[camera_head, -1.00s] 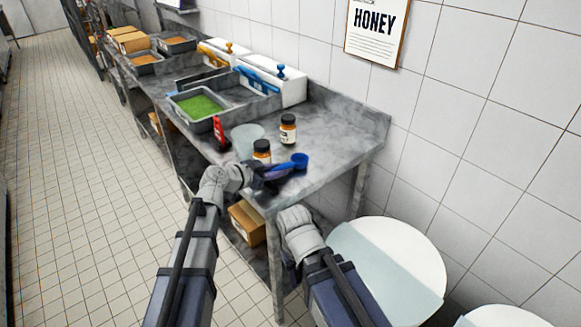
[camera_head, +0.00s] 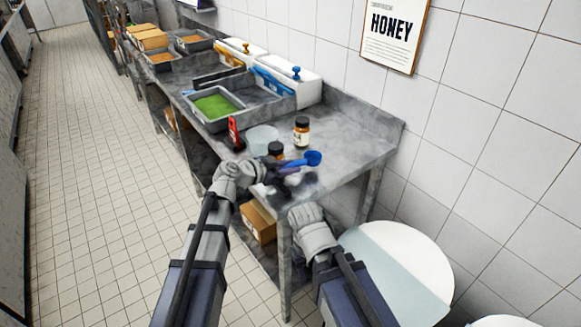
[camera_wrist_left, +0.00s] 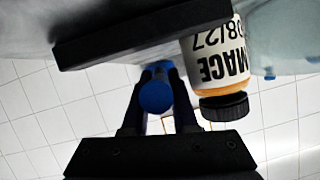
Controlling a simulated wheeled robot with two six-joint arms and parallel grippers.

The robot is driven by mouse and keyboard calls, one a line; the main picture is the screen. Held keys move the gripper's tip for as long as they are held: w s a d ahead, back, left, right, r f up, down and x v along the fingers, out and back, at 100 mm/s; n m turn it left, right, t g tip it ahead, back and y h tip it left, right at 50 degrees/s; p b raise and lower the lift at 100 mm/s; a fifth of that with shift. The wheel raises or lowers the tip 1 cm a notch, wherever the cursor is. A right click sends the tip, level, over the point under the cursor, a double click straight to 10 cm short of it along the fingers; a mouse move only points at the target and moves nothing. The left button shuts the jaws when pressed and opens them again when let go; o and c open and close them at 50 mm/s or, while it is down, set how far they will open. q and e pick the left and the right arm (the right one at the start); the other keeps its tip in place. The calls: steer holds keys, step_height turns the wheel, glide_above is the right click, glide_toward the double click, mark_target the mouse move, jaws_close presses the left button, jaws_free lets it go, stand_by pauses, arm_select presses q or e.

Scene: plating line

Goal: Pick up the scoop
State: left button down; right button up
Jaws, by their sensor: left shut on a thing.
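The blue scoop (camera_head: 313,158) is at the near end of the grey worktop, its round bowl pointing right. My left gripper (camera_head: 274,172) is shut on its handle. In the left wrist view the round blue end of the scoop (camera_wrist_left: 156,96) shows between the dark fingers (camera_wrist_left: 157,112). The scoop is at or just above the worktop; I cannot tell whether it touches. A dark-lidded jar (camera_head: 276,149) stands just behind the gripper, partly hidden. It appears labelled MACE in the left wrist view (camera_wrist_left: 218,62). My right wrist shows below the worktop's front edge, but its fingers are hidden.
A second jar (camera_head: 301,131), a pale translucent round container (camera_head: 262,138) and a red bottle (camera_head: 234,133) stand behind the scoop. A tray of green food (camera_head: 214,107) lies farther left. A round white-topped bin (camera_head: 405,255) stands on the floor at right. The worktop's right end is clear.

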mark_target(291, 164)
arm_select(q)
step_height(291, 164, up, 8)
steer(key=p, duration=0.7)
steer(key=shift+d+f, duration=0.1)
